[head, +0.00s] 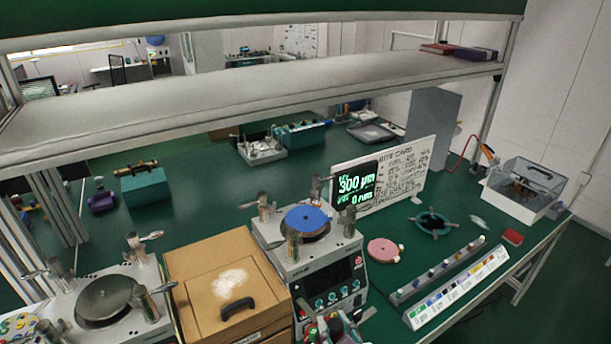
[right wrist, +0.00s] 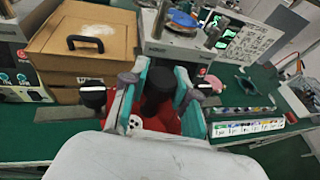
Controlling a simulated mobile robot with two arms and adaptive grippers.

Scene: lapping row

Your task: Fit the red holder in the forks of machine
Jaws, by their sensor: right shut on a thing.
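The red holder (right wrist: 152,124) shows in the right wrist view between my right gripper's fingers, with a dark round part above the red. My right gripper (right wrist: 160,92) is shut on it, and its teal and grey fingers stand on either side. In the head view my right gripper (head: 336,328) is at the bottom edge, in front of the middle machine (head: 320,262); the holder is mostly hidden there. This machine has a blue disc (head: 307,218) on its round plate and metal fork posts (head: 292,244) around it. My left gripper is in neither view.
A brown wooden case (head: 222,272) stands left of the machine, with another lapping machine (head: 105,300) beyond it. A pink disc (head: 383,250), a teal ring (head: 433,222) and a labelled strip (head: 460,288) lie to the right. A shelf (head: 250,95) crosses above the bench.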

